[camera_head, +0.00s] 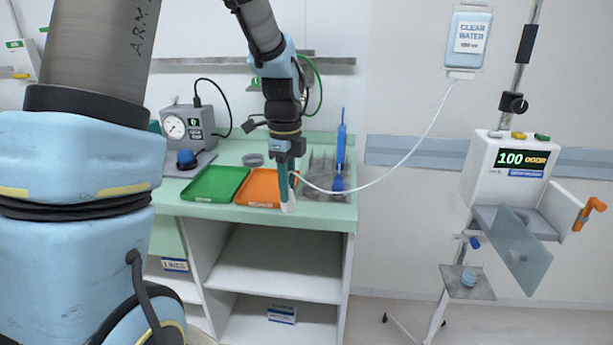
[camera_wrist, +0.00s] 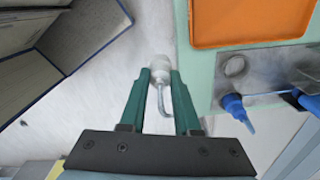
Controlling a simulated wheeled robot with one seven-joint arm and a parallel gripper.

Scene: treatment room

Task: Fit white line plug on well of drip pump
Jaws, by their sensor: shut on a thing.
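My gripper (camera_head: 287,190), with green fingers, points down in front of the counter's front edge. It is shut on the white line plug (camera_head: 289,207). In the wrist view the plug (camera_wrist: 160,64) sits between the fingertips of my gripper (camera_wrist: 160,78), with its thin line bending back between the fingers. The white line (camera_head: 408,157) sags from the clear water bag (camera_head: 469,42) to my gripper. The drip pump (camera_head: 482,172) is on a pole at the right, apart from the plug. Its display reads 100 and its clear door (camera_head: 524,252) hangs open. I cannot make out the well.
The counter (camera_head: 325,217) holds a green tray (camera_head: 215,184), an orange tray (camera_head: 262,188), a clear rack with a blue tool (camera_head: 341,150), and a gauge device (camera_head: 188,128). An orange lever (camera_head: 590,212) juts from the pump's right. Open floor lies between counter and pump stand.

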